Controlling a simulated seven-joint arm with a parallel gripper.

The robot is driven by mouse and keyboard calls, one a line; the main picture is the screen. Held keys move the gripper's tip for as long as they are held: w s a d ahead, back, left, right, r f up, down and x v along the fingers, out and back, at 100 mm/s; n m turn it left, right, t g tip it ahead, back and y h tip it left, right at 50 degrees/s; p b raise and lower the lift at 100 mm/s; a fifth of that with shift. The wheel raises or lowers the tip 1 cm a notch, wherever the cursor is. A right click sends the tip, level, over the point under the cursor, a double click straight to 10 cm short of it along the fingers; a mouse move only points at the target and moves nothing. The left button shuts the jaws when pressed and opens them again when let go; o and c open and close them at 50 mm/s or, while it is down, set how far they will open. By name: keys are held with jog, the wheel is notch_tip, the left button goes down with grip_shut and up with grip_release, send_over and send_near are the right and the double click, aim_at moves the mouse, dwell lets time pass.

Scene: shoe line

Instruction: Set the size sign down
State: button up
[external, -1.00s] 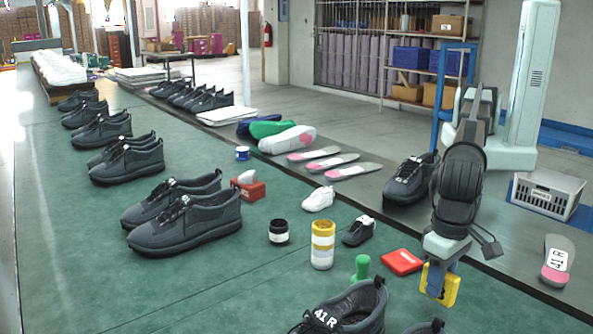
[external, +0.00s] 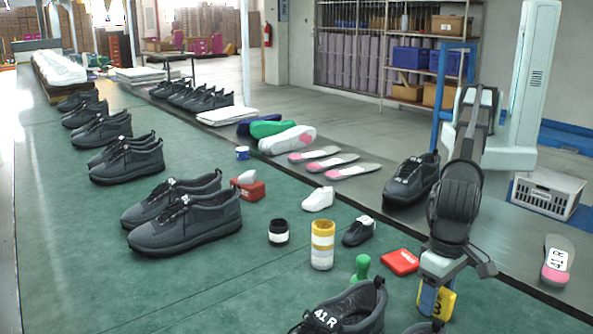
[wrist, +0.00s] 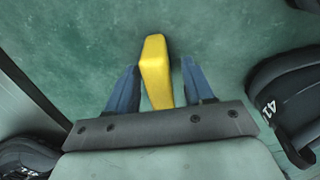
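The size sign (external: 447,304) is a yellow block with a dark number on its face. It is at the lower right of the external view, low over the green table, and my gripper partly covers it. The sign also shows in the wrist view (wrist: 156,75), between the two blue fingers of my gripper (wrist: 161,85). Narrow green gaps show between the sign and the fingers, so the gripper looks open around it. The sign's lower edge seems to be at the table surface, but contact is hard to tell.
A red flat box (external: 401,261), a green-handled stamp (external: 361,268) and a yellow-white canister (external: 322,246) stand left of the sign. A dark shoe marked 41 R (external: 345,310) is close in front. Bare table lies at left centre.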

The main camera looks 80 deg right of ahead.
notch_tip(320, 180, up, 12)
jog(key=shift+r, duration=0.2)
dwell(0.7)
